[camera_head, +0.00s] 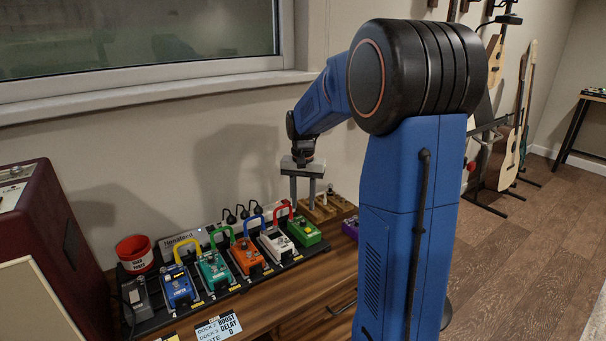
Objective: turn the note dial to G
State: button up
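My gripper (302,200) hangs pointing down from my blue arm, above the back right of the pedal row. Its two grey fingers stand apart, and I see nothing held between them. Behind and just right of the fingers is a wooden block (322,213) with small knob-like pieces on top, partly hidden by the gripper. I cannot make out a note dial or any letter G; the knobs on the pedals and block are too small to read.
Blue (179,288), teal (214,271), orange (247,258), white (277,243) and green (304,232) pedals line a black board, with coloured arches behind several. A red cup (135,252) and a dark red cabinet (62,240) stand left. Cards (218,328) lie in front.

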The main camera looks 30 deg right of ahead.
notch_tip(320, 180, up, 11)
dwell(0.4)
jog(key=shift+s+r, duration=0.1)
dwell(0.3)
jog(key=s+a+n+t, duration=0.1)
jog(key=s+a+n, duration=0.1)
jog(key=s+a, duration=0.45)
jog(key=s+a+n+t, duration=0.1)
jog(key=s+a+n, duration=0.25)
jog(key=s, duration=0.65)
jog(key=s+a+f+n+t, duration=0.1)
jog(key=s+a+f, duration=0.1)
jog(key=s, duration=0.4)
jog(key=s+a+f+n+t, duration=0.1)
jog(key=s+a+f+n, duration=0.1)
jog(key=s+f, duration=0.3)
jog(key=s+a, duration=0.1)
jog(key=s, duration=0.1)
jog(key=shift+s+a+t, duration=0.3)
jog(key=shift+a+t, duration=0.05)
jog(key=shift+t, duration=0.05)
jog(key=shift+f, duration=0.1)
